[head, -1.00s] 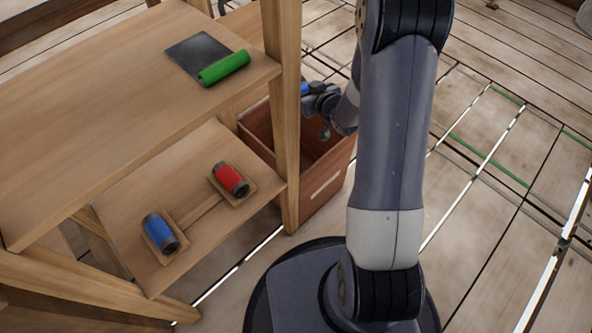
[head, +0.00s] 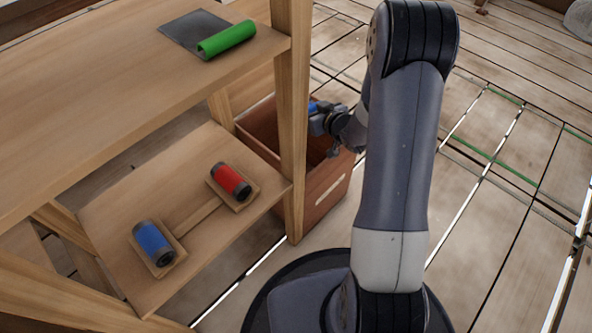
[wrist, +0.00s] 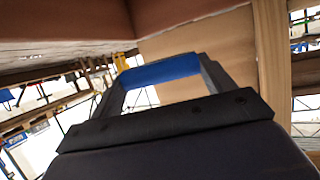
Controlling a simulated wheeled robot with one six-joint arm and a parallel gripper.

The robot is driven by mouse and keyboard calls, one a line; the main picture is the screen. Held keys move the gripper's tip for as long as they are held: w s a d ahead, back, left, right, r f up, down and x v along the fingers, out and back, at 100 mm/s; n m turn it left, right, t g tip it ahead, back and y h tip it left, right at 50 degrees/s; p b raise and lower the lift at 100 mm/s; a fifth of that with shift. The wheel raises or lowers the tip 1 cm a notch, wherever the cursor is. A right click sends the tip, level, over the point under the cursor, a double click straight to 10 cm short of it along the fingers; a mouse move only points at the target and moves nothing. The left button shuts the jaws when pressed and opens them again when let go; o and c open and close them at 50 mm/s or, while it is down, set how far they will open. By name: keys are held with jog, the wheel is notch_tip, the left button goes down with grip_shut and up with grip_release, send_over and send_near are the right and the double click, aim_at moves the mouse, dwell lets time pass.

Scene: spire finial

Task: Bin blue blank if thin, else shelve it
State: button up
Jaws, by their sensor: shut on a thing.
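My gripper (head: 318,112) is shut on a blue blank (wrist: 160,70). In the wrist view the blank spans the gap between the two fingertips. In the head view only a small blue end of it shows, just right of the shelf post. The gripper is over the reddish-brown bin (head: 330,192), near its upper opening; the exact height above the rim is hard to tell. The wooden shelf unit (head: 110,90) stands to the left, with an upper board and a lower board (head: 120,190).
A green cylinder (head: 226,39) lies on the upper board beside a dark plate (head: 190,30). Red (head: 230,181) and blue (head: 153,242) cylinders with dark ends lie on wooden pads on the lower board. The shelf post (head: 294,120) stands close to my gripper. The right floor is open.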

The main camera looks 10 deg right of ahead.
jog(key=shift+f, duration=0.5)
jog(key=o, duration=1.2)
jog(key=p+v, duration=0.3)
jog(key=v, duration=0.7)
jog(key=shift+s, duration=0.35)
jog(key=shift+d+r, duration=0.1)
jog(key=shift+r, duration=0.05)
